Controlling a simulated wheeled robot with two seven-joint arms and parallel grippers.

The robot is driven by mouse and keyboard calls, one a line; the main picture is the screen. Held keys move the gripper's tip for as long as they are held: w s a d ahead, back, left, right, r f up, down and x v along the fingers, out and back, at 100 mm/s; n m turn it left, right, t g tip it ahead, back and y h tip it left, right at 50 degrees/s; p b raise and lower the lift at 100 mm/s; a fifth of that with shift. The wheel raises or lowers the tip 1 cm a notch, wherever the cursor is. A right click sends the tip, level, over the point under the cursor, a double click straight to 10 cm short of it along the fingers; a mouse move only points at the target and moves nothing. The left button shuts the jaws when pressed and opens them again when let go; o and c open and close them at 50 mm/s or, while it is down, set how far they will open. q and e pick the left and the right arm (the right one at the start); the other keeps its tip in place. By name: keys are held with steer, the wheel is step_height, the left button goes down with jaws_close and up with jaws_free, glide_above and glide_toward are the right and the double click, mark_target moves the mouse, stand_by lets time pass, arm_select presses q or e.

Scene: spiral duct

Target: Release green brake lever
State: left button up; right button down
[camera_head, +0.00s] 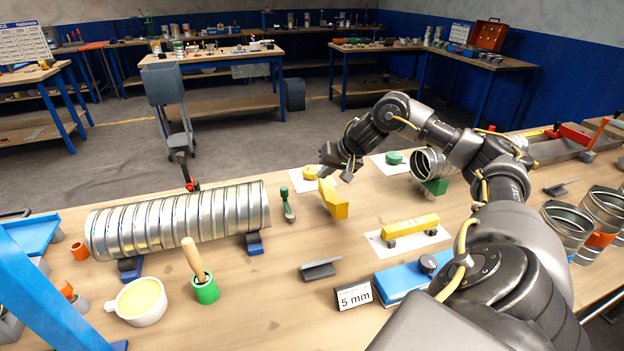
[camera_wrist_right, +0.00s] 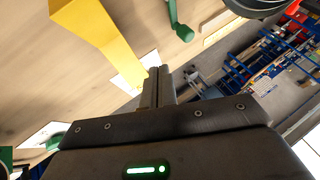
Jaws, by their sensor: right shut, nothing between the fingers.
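A small dark-green lever (camera_head: 288,205) stands on the workbench just right of the spiral duct (camera_head: 180,220). In the right wrist view the green lever (camera_wrist_right: 180,28) shows at the top, with a rounded end. I cannot tell whether it is engaged. My right gripper (camera_head: 338,166) is above the bench, behind and to the right of the lever. Its fingers (camera_wrist_right: 158,72) are shut together, empty and apart from the lever. A yellow angled block (camera_head: 333,198) is just in front of the gripper; it also shows in the right wrist view (camera_wrist_right: 95,28). My left gripper is out of view.
A green cup with a wooden-handled brush (camera_head: 206,288) and a white bowl (camera_head: 140,300) stand in front of the duct. A yellow bar (camera_head: 410,227), a blue box (camera_head: 400,280) and a "5 mm" sign (camera_head: 354,297) lie to the right. Bare bench surrounds the lever's front.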

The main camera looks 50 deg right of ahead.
mark_target(287, 204)
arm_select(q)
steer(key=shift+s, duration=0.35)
arm_select(e)
steer(key=shift+s+d, duration=0.1)
steer(key=shift+f, duration=0.1)
